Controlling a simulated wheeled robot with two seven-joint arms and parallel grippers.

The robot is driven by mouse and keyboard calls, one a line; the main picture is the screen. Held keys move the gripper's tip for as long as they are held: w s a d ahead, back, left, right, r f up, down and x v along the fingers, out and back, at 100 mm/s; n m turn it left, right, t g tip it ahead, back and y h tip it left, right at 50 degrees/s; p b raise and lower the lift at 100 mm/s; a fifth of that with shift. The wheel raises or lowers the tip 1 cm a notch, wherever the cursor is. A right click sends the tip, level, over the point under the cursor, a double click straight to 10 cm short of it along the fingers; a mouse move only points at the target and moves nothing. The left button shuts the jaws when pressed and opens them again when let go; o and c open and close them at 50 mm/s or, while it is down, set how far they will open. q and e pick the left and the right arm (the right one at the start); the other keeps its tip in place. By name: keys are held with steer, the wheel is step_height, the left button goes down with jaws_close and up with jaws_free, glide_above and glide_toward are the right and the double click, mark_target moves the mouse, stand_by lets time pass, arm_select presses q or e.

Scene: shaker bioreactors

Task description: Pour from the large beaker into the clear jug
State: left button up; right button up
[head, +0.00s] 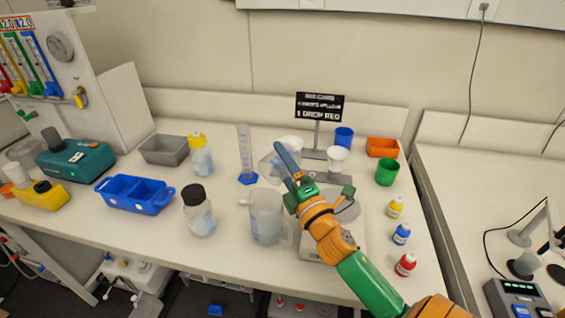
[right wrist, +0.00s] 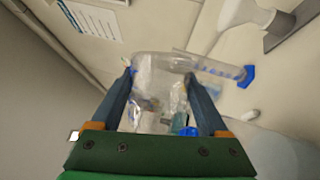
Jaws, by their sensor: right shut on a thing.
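My right gripper (head: 280,160) is shut on the large beaker (head: 265,167), a clear vessel that looks tilted and raised above the bench, behind the clear jug. In the right wrist view, the beaker (right wrist: 160,85) sits between the two fingers (right wrist: 160,92); its contents are hard to make out. The clear jug (head: 265,217) stands upright on the bench, in front of and below the beaker, with its handle on the right. I cannot see any liquid leaving the beaker. My left gripper is not in view.
A measuring cylinder (head: 245,155) with a blue base stands close left of the beaker. A black-capped bottle (head: 199,213) stands left of the jug. A scale (head: 316,246) sits right of the jug, under my right arm. Dropper bottles (head: 402,234) line the right edge.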

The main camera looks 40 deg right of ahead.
steer(key=shift+r, duration=0.1)
stand_by(0.4)
steer(key=m+p, duration=0.1)
steer(key=p, duration=0.1)
steer(key=r+p, duration=0.1)
steer(key=shift+d+r+m+g+p, duration=0.2)
steer(key=shift+d+m+g+p, duration=0.1)
steer(key=shift+m+p, duration=0.1)
steer(key=shift+w+d+f+m+g+p, duration=0.15)
steer(key=shift+d+m+g+p, duration=0.15)
steer(key=shift+m+p, duration=0.75)
steer(key=shift+d+f+m+g+p, duration=0.15)
steer(key=shift+m+g+p, duration=0.25)
steer(key=shift+m+p, duration=0.65)
steer(key=shift+p, duration=0.45)
steer(key=shift+f, duration=0.2)
steer(key=shift+r, duration=0.1)
